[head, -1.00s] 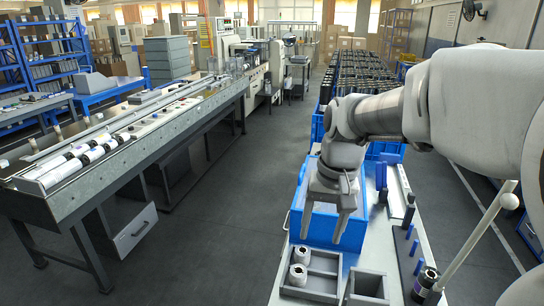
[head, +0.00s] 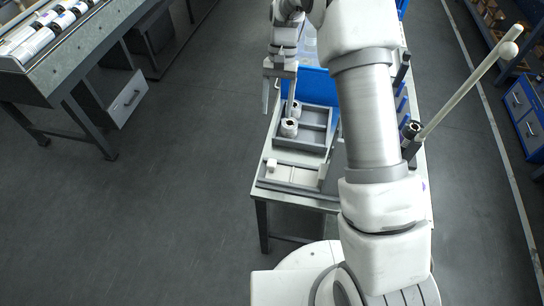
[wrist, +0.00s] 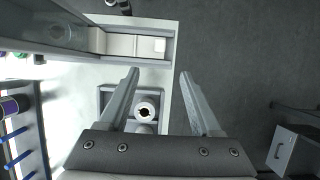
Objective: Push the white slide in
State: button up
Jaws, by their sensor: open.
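The white slide (head: 294,174) is a pale flat piece with a small white block-like knob (head: 271,165) at its left end, in a shallow grey frame at the near end of the bench. In the wrist view the slide (wrist: 122,44) lies beyond my fingertips, with its knob (wrist: 159,44) at the right end. My gripper (head: 278,106) is open and empty, fingers down, left of the divided grey tray and apart from the slide. It also shows in the wrist view (wrist: 158,74). My arm hides part of the frame's right side in the head view.
The grey tray (head: 314,142) holds white rolls (head: 289,128), close to my gripper. The floor left of the bench is clear.

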aim_at(272, 162)
jog(key=x, duration=1.6)
jog(key=shift+s+f+b, duration=0.2)
jog(key=shift+s+b, duration=0.1)
grip_shut()
dwell(0.6)
